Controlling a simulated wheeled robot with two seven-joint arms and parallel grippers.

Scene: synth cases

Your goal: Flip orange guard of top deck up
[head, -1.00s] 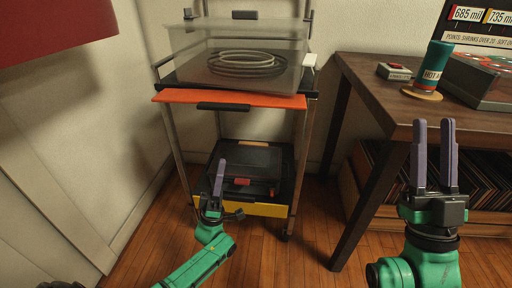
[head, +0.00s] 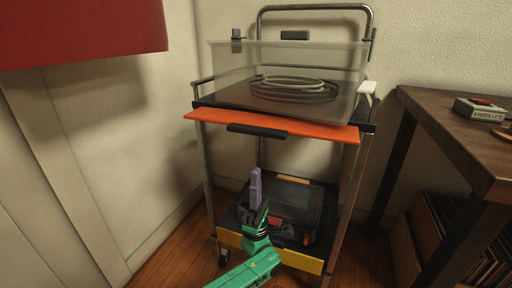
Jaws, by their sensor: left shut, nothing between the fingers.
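The orange guard (head: 210,115) lies flat along the front edge of the cart's top deck (head: 225,101). It has a dark handle (head: 257,131) at the middle of its front edge. A clear bin (head: 230,62) with a coiled cable (head: 293,88) stands on the top deck behind the guard. My left gripper (head: 256,174) is shut and empty, fingers pointing up, below the guard and in front of the lower deck. It appears apart from the guard. My right gripper is out of view.
The yellow guard (head: 300,261) is at the front of the lower deck, with a dark case (head: 292,199) behind it. A wooden table (head: 460,125) stands at the right, and a red shade (head: 85,30) hangs upper left. Wooden floor shows at lower left.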

